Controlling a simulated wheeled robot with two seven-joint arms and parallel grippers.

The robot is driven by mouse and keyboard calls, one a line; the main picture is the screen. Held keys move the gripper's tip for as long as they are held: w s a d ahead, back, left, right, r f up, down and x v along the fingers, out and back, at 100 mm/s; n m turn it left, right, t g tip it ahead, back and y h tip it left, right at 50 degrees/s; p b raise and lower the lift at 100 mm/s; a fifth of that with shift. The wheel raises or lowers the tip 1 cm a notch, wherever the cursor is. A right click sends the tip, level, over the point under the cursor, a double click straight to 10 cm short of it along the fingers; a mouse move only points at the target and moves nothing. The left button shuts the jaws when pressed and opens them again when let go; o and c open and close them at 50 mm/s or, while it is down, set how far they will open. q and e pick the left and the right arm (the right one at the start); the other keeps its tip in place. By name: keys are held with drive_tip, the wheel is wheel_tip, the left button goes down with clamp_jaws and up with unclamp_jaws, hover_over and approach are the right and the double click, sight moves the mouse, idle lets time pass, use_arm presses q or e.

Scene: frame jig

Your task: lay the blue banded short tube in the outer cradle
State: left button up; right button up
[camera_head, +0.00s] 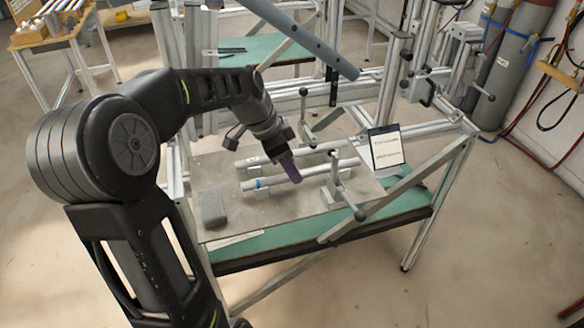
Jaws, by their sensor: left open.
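The blue banded short tube (275,180) is a pale tube with a blue band near its left end. It lies across the grey plate of the frame jig (262,214), in front of a second pale tube (247,162). My left gripper (291,170) reaches down from the upper left, its purple fingers at the middle of the banded tube and partly covering it. It is open; I cannot tell whether it touches the tube. I cannot make out the outer cradle clearly or tell whether the tube rests in it. My right gripper is not in view.
Clamps with ball handles (343,183) stand at the tubes' right part. A grey block (212,208) lies at the plate's left. A small sign (386,148) stands at the right. A grey beam crosses above. The plate's front is mostly clear.

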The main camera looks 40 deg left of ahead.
use_arm(q)
drive_tip(key=v, duration=0.6)
drive_tip(key=shift+s+r+b, duration=0.15)
drive_tip(key=shift+r+b, duration=0.2)
idle(0.6)
